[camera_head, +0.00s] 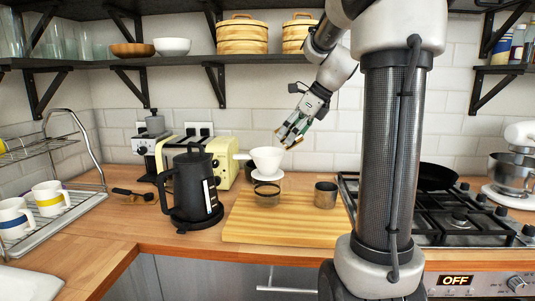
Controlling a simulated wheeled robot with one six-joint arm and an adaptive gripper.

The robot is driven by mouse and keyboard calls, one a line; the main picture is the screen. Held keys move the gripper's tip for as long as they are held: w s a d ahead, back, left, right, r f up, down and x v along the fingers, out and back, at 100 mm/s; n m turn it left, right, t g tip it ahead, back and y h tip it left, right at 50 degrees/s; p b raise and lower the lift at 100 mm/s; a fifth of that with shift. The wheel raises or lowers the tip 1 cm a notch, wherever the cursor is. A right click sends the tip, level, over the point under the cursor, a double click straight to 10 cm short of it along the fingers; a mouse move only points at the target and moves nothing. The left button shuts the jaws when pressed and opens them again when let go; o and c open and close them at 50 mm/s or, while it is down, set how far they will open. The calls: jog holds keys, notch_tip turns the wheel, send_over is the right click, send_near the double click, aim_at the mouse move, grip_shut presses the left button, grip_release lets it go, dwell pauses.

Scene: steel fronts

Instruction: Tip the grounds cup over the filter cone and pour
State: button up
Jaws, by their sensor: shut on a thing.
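The white filter cone (266,159) sits upright on a glass server (267,190) on the wooden board. My gripper (287,136) is above and slightly right of the cone in the picture, angled down to the left. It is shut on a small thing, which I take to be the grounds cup. The fingers hide most of it, so its tilt and contents cannot be made out. No falling grounds show.
A black kettle (190,190) stands left of the wooden board (280,231), with a cream toaster (223,166) behind. A gas hob (462,215) lies right. My arm column blocks part of the view. The board's front is clear.

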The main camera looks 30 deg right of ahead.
jog(key=shift+f+t+y, duration=0.5)
jog(key=shift+t+y, duration=0.3)
jog(key=shift+t, duration=0.4)
jog(key=shift+w+t+y, duration=0.1)
jog(key=shift+t+y, duration=0.3)
jog(key=shift+t, duration=0.1)
jog(key=shift+w+a+r, duration=0.15)
jog(key=shift+a+r, duration=0.05)
jog(key=shift+r, duration=1.55)
jog(key=shift+f, duration=0.1)
